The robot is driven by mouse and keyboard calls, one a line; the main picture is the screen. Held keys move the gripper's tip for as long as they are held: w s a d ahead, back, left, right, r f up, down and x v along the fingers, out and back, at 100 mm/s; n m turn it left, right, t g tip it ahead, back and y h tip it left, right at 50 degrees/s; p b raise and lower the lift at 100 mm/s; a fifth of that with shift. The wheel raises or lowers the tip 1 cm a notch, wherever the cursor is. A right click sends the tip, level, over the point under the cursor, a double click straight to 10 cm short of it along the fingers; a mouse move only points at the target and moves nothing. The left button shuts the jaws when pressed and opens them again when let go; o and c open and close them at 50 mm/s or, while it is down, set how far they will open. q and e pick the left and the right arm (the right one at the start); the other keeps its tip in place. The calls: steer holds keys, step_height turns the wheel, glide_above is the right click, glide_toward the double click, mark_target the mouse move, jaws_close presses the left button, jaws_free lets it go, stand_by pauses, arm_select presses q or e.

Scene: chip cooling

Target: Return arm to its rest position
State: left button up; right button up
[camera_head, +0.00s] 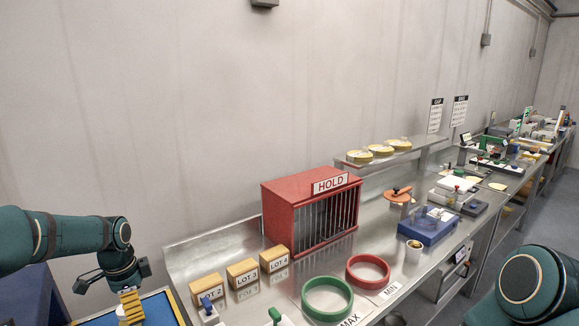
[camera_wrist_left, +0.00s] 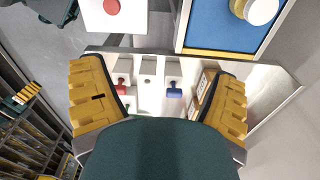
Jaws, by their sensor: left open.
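My left arm comes in from the left in the head view.
A red HOLD cage (camera_head: 283,214) stands on the steel bench, with the LOT 3 block (camera_head: 242,274) and LOT 4 block (camera_head: 274,259) in front. A green ring (camera_head: 327,299) and red ring (camera_head: 368,270) lie nearby. A blue device (camera_head: 428,227) stands farther right.

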arm_select(q)
steer(key=s+d+f+n+h, duration=0.25)
steer(key=d+f+n, duration=0.25)
steer(key=d+f, duration=1)
steer(key=s+d+f+n+t, duration=0.2)
steer(key=s+d+f+n, duration=0.65)
steer(key=s+d, duration=0.5)
step_height(320, 180, down, 11)
steer(key=b, duration=1)
steer(key=shift+s+m+h, duration=0.15)
steer(key=shift+m+h, duration=0.2)
steer(key=shift+h, duration=0.1)
arm_select(e)
step_height(320, 180, down, 11)
steer(key=a, duration=0.1)
steer(key=shift+w+a+f, duration=0.15)
steer(key=shift+w, duration=0.1)
